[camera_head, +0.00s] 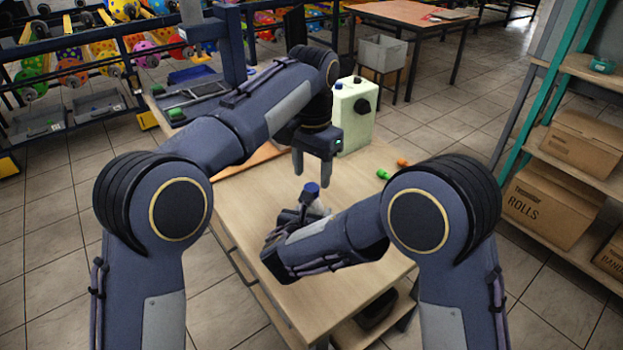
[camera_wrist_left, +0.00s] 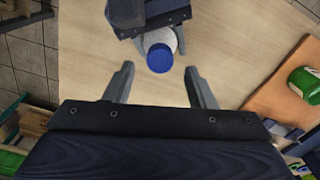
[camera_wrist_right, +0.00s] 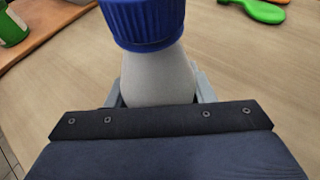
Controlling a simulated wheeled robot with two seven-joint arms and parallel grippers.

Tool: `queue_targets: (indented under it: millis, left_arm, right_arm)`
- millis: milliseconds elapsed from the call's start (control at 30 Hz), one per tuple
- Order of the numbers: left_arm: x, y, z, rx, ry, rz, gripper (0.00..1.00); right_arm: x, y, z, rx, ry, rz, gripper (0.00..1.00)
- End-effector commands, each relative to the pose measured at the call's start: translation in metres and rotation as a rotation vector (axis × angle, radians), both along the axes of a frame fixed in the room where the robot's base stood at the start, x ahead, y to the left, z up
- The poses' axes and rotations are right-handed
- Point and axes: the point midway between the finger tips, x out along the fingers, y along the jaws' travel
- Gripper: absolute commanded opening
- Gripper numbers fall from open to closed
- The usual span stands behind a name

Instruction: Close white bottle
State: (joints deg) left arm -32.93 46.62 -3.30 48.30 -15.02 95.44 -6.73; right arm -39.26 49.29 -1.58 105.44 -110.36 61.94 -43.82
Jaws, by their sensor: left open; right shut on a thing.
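The white bottle (camera_wrist_right: 158,78) is upright, with a blue cap (camera_wrist_right: 145,22) on its top. My right gripper (camera_wrist_right: 160,90) is shut on the bottle's body. In the head view the blue cap (camera_head: 311,190) shows above the right gripper, and most of the bottle (camera_head: 318,207) is hidden by it. My left gripper (camera_head: 312,172) points down above the cap and is open and empty. In the left wrist view the blue cap (camera_wrist_left: 160,57) lies just beyond the open fingertips (camera_wrist_left: 160,78), roughly centred between them and not touching them. Whether the cap is fully tight cannot be told.
A pale green container (camera_head: 355,115) stands on the wooden table (camera_head: 260,215) behind the grippers. Green (camera_head: 383,174) and orange (camera_head: 402,162) items lie to the right. A brown board (camera_wrist_left: 285,100) carries a green can (camera_wrist_left: 305,82). Shelves with cardboard boxes (camera_head: 545,205) stand at right.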

Motion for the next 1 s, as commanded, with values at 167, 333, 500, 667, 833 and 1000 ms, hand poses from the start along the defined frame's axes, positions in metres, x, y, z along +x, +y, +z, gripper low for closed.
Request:
queue_targets:
  millis: [167,333,500,667,833,1000]
  left_arm:
    - [0.0,0.0,0.011,0.001,0.001,-0.001,0.5]
    - [0.0,0.0,0.012,0.001,0.002,-0.001,0.5]
    - [0.0,0.0,0.015,0.0,0.0,0.043,0.47]
    - [0.001,0.0,0.031,0.0,-0.004,0.265,0.47]
    - [0.0,-0.001,0.044,0.0,-0.003,0.455,0.47]
    - [0.0,0.0,0.047,0.001,-0.002,0.495,0.47]
  right_arm:
    - [0.0,0.0,0.0,0.0,0.0,0.0,0.0]
    - [0.0,0.0,0.0,0.0,0.0,0.0,0.0]
    - [0.0,0.0,0.0,0.0,0.0,0.0,0.0]
    - [0.0,0.0,0.0,0.0,0.0,0.0,0.0]
    - [0.0,0.0,0.0,0.0,0.0,0.0,0.0]
    - [0.0,0.0,0.0,0.0,0.0,0.0,0.0]
